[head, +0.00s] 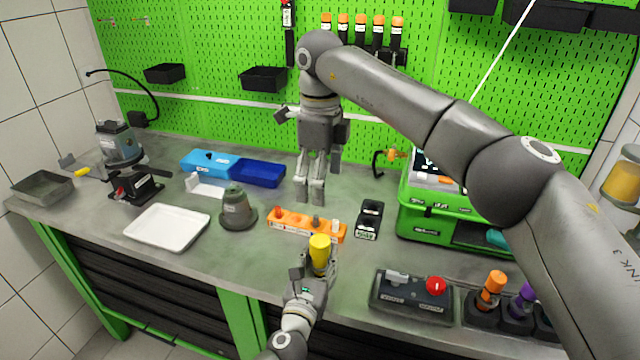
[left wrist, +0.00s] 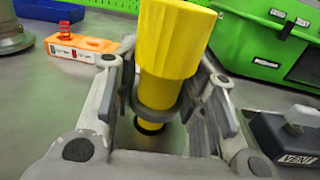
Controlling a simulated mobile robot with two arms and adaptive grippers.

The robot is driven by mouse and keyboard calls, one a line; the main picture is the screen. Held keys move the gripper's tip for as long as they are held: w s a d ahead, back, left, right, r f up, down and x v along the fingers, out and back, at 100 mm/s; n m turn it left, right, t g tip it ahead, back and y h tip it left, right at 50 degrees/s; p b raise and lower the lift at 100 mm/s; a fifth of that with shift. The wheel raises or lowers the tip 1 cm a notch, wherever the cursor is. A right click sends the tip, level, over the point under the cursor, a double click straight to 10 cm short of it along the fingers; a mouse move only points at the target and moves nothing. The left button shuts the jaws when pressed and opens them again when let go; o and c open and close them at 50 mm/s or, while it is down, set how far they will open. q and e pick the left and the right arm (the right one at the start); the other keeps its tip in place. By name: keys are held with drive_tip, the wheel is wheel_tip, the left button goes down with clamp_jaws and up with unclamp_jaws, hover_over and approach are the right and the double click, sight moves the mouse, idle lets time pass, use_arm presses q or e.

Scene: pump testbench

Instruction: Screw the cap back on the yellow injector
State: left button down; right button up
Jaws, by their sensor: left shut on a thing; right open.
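The yellow injector (head: 319,250) is upright in my left gripper (head: 317,268), above the bench near its front edge. In the left wrist view the injector (left wrist: 168,55) stands between the two fingers of my left gripper (left wrist: 168,105), which is shut on it. Its wider, ribbed yellow part is at the top, and a dark ring shows at its lower end. I cannot tell whether the ribbed part is a separate cap. My right gripper (head: 311,198) points down, open and empty, behind the orange block and apart from the injector.
An orange block (head: 290,224) with small parts lies behind the injector. A grey domed part (head: 237,208) and a white tray (head: 167,229) are left. A black control box (head: 410,296) with a red button and a green case (head: 425,222) stand right. Blue bins (head: 258,173) are behind.

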use_arm(q)
drive_tip(key=c, duration=0.8)
unclamp_jaws()
drive_tip(key=v, duration=1.2)
